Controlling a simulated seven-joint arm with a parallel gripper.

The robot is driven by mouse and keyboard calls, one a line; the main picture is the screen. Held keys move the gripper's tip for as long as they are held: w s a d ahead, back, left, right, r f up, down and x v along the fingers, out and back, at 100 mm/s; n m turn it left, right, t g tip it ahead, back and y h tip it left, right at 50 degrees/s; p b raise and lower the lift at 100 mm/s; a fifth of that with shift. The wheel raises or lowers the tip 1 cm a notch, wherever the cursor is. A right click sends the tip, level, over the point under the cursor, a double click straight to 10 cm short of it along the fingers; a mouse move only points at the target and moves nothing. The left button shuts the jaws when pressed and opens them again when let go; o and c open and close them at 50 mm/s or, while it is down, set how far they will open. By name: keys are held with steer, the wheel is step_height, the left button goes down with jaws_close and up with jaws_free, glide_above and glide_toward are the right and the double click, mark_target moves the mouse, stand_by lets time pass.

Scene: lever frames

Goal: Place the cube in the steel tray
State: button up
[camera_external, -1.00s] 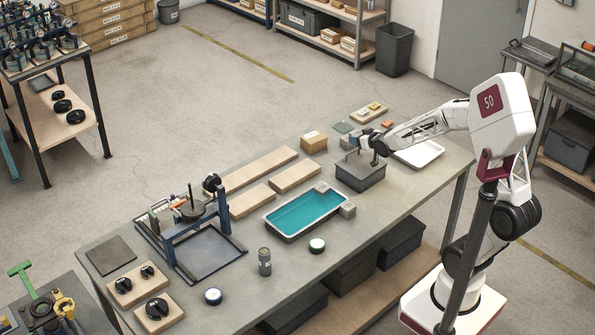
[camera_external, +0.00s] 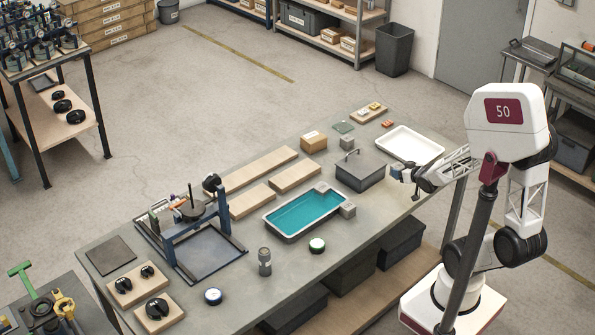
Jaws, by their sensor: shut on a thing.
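My gripper (camera_external: 404,174) is at the right end of the bench, just right of the dark grey box (camera_external: 360,174) with a bent rod on top. It is shut on a small pale block (camera_external: 396,171), which looks like the cube; the fingers partly hide it. A shallow tray (camera_external: 410,145) with a pale rim lies behind my gripper, and I cannot tell its metal. A second tray with a steel-looking rim and a teal inside (camera_external: 305,212) stands left of the box. Grey blocks sit at its right end (camera_external: 348,210) and its back corner (camera_external: 321,187).
Another grey block (camera_external: 347,143) stands behind the dark box. A cardboard box (camera_external: 314,142) and wooden boards (camera_external: 263,173) lie along the back. A blue frame fixture (camera_external: 205,240) stands at left. A grey cylinder (camera_external: 265,262) stands near the front edge.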

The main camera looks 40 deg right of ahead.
steer(key=shift+s, duration=0.25)
steer(key=shift+f, duration=0.15)
glide_above(398, 197)
steer(key=shift+w+f, duration=0.1)
steer(key=shift+f, duration=2.75)
steer(key=shift+f, duration=1.85)
steer(key=shift+f, duration=0.2)
steer(key=o, duration=1.2)
